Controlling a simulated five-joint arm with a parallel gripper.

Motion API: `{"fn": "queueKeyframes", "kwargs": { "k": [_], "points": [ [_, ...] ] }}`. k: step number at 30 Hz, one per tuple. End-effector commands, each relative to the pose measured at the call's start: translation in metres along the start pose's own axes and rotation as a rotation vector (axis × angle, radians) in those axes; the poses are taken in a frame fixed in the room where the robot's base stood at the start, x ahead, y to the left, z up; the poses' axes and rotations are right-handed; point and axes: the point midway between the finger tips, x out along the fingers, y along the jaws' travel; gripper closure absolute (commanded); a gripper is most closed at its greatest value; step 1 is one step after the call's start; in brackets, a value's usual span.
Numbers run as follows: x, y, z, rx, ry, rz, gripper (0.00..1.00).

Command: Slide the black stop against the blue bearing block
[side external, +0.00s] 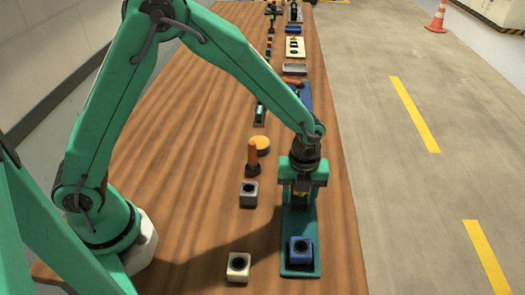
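The blue bearing block (300,252), with a dark round bore, sits on the near end of a teal base plate (300,223). My gripper (301,195) points down over the far part of this plate, behind the block and apart from it in the picture. Dark and yellow parts show between and below the green gripper body. I cannot make out the black stop for certain; it may be among these dark parts or hidden by my gripper. Whether the fingers are open or shut does not show.
A grey block (249,194) and a cream block (238,267) stand left of the plate. Several parts line the far table. The wooden table (190,190) is clear at left; its right edge is near the plate.

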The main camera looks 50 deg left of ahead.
Motion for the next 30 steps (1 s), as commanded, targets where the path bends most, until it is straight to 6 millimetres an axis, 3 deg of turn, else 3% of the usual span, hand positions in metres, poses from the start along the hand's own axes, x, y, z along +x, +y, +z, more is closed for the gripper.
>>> {"fn": "queueKeyframes", "kwargs": {
  "k": [1, 7, 14, 25, 30],
  "points": [
    [0.000, 0.000, 0.000, 0.000, 0.000, 0.000, 0.61],
    [0.000, 0.000, 0.000, 0.000, 0.000, 0.000, 1.00],
    [-0.001, -0.001, -0.010, 0.003, 0.000, 0.000, 1.00],
    [-0.001, -0.001, -0.070, 0.006, 0.000, -0.002, 1.00],
    [-0.001, -0.001, -0.089, 0.003, -0.001, -0.004, 1.00]
  ]
}}
